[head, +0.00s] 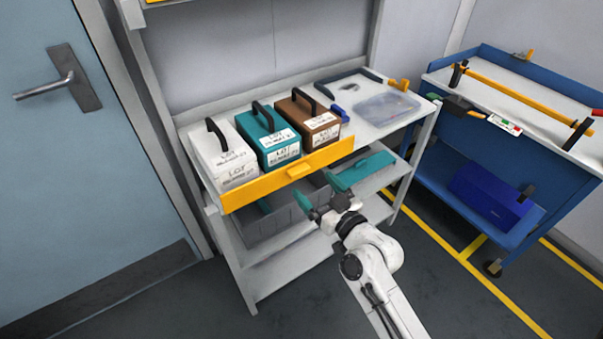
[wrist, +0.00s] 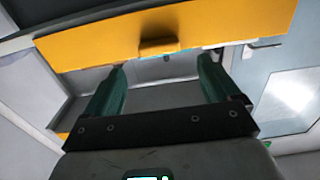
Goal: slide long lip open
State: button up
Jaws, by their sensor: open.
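The long yellow lip (head: 255,188) runs along the front edge of the shelf top, in front of three boxes. A small yellow tab (head: 299,171) sticks out near its middle. In the wrist view the lip (wrist: 225,22) crosses the top of the picture, with its tab (wrist: 159,47) just above the gap between my fingers. My gripper (head: 314,187) is open and empty, its two teal fingers spread in front of and a little below the tab. In the wrist view my gripper (wrist: 160,66) shows nothing between the fingers. I cannot tell any contact with the lip.
White (head: 224,156), teal (head: 267,136) and brown (head: 309,121) handled boxes stand behind the lip. A clear container (head: 387,107) sits right of them. A grey bin (head: 275,224) is on the shelf below. A blue cart (head: 445,160) stands right; floor in front is clear.

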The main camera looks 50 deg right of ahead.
aim_at(301, 172)
jog(key=shift+p+x, duration=0.55)
jog(key=shift+x, duration=2.65)
jog(key=c, duration=1.5)
notch_tip(301, 172, down, 7)
jog(key=b, duration=0.7)
jog(key=shift+s+r, duration=0.1)
jog(key=shift+r, duration=0.05)
jog(key=o, duration=1.5)
jog(key=b+v, duration=0.1)
jog(key=v, duration=0.9)
jog(key=shift+s, duration=0.35)
